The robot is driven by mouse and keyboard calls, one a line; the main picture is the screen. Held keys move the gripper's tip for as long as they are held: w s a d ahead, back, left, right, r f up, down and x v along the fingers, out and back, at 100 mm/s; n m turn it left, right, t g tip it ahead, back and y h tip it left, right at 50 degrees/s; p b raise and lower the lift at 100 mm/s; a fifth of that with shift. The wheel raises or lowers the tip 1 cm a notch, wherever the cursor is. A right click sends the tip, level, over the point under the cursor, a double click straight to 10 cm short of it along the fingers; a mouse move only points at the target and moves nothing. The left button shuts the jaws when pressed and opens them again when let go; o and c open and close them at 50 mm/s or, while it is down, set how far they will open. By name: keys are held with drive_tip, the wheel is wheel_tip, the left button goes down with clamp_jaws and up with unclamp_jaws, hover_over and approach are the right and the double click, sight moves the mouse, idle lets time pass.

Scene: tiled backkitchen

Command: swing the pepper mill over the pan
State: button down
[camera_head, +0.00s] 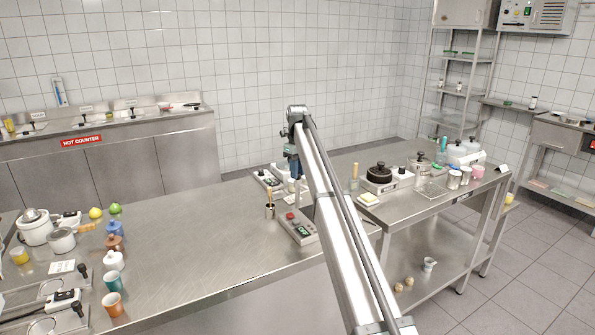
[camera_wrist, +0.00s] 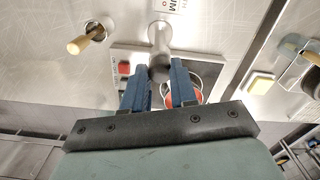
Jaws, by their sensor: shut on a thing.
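My gripper (camera_wrist: 160,80) has its two blue fingers shut on a pale grey, rounded cylinder, which I take to be the pepper mill (camera_wrist: 159,38). In the head view my gripper (camera_head: 294,168) points down over the right end of the long steel counter, behind a device with a red button. The mill is small and partly hidden by my arm there. A grey saucepan with a wooden handle (camera_head: 62,241) stands at the counter's left end. A black lidded pot (camera_head: 379,174) sits on a hotplate on the right table. I cannot tell which is the task's pan.
The red-button device (camera_head: 297,227) and a small holder with wooden-handled tools (camera_head: 270,212) stand close to my gripper. Cups and jars (camera_head: 112,304) crowd the counter's left end. The middle of the steel counter (camera_head: 190,245) is clear. Jars line the right table.

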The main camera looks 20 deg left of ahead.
drive_tip(key=c, duration=0.9)
unclamp_jaws()
wheel_tip(320, 180, up, 14)
drive_tip(key=shift+f, duration=0.1)
